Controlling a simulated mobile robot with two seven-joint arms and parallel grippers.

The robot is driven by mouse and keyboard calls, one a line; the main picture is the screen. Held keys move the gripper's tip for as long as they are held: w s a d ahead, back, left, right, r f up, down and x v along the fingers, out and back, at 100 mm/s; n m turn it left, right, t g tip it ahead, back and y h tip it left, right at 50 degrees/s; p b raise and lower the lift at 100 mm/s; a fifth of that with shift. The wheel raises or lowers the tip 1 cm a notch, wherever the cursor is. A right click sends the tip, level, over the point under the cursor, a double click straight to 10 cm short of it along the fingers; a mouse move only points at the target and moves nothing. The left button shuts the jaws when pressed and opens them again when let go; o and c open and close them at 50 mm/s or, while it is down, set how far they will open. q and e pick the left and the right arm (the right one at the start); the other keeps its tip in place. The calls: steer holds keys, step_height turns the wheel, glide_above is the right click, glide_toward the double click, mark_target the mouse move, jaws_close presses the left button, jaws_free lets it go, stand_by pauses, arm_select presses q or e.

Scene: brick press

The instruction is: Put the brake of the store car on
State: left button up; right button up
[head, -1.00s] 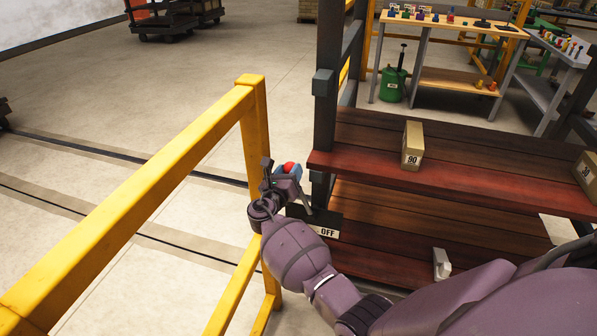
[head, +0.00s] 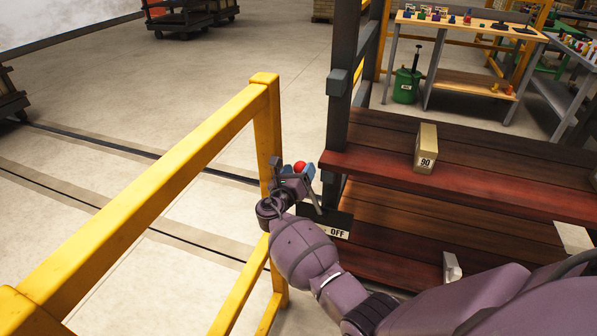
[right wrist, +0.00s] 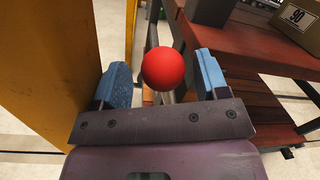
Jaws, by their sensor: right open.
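The brake lever of the store car has a red ball knob (head: 300,167), which also shows in the right wrist view (right wrist: 163,68) on a thin metal rod. A dark plate reading OFF (head: 338,233) is below it. The store car (head: 385,168) has dark posts and red-brown plank shelves. My right gripper (head: 297,176) is at the lever, beside the near left post. It is open, with its blue finger pads on either side of the knob and a gap at each side. My left gripper is out of view.
A yellow railing (head: 150,190) runs close along the left of my right gripper. A box marked 90 (head: 426,149) stands on the upper shelf. A workbench (head: 470,27) and a green canister (head: 406,86) are behind. Open floor lies to the left.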

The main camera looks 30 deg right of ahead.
steer(key=p+v, duration=0.1)
steer(key=v, duration=0.9)
steer(key=shift+s+a, duration=0.2)
steer(key=shift+a, duration=0.2)
